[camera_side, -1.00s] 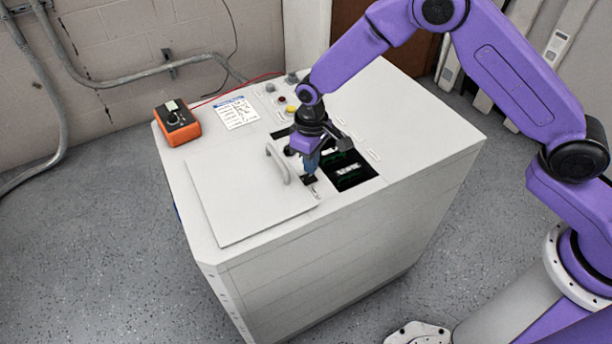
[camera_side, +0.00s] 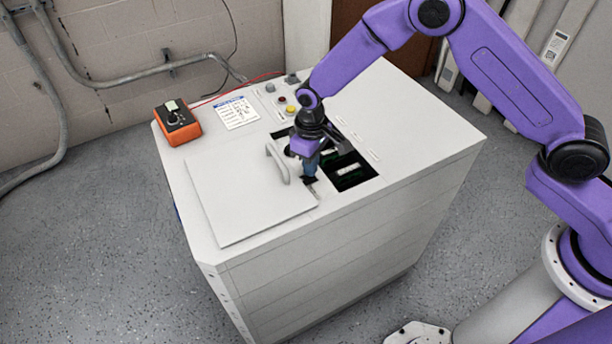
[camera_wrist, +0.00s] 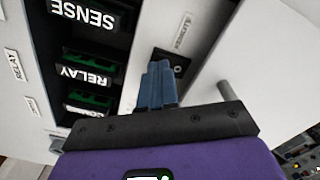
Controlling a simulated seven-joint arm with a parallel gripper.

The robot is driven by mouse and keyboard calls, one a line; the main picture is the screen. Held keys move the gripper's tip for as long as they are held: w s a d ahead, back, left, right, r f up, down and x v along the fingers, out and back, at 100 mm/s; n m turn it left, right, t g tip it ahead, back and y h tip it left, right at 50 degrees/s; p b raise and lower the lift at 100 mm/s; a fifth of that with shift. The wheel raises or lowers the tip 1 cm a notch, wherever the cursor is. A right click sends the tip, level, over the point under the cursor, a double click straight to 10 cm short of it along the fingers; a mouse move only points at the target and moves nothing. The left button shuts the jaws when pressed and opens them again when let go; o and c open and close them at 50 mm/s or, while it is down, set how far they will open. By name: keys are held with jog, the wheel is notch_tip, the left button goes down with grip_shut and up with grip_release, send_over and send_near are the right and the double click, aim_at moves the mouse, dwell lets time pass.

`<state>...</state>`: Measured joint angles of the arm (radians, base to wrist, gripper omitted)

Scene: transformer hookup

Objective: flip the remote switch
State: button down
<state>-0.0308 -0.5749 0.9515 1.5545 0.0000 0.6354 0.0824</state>
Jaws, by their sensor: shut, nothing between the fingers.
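In the side view a dark patch (camera_side: 310,181) by the fingertips seems to be this switch, partly hidden. My gripper (camera_wrist: 158,72) is shut and empty, with its blue-grey fingertips at the near left edge of the switch. I cannot tell whether they touch it. In the side view my gripper (camera_side: 310,170) points down over the panel, just right of the handle.
A raised white cover (camera_side: 235,205) with a handle (camera_side: 278,160) lies left of my gripper. Open slots with green boards (camera_side: 350,172) lie to the right. Buttons (camera_side: 290,109), a paper sheet (camera_side: 237,112) and an orange meter (camera_side: 177,123) are farther back on the white cabinet.

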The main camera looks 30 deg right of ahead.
jog(key=shift+f, duration=0.5)
dwell(0.3)
jog(key=shift+r, duration=3.55)
jog(key=s+d+r+n, duration=0.2)
jog(key=s+d+r, duration=0.1)
jog(key=s+r, duration=0.3)
jog(key=s+d+r+n, duration=0.1)
jog(key=s+d+r, duration=0.3)
jog(key=s, duration=0.5)
jog(key=s+d+r+n, duration=0.1)
jog(key=s+d+r, duration=0.1)
jog(key=s+d, duration=0.4)
jog(key=s+d+r+n, duration=0.2)
jog(key=s+d, duration=0.4)
jog(key=s, duration=0.5)
jog(key=shift+s+d+n, duration=0.3)
jog(key=shift+s+d, duration=0.05)
jog(key=shift+d, duration=0.05)
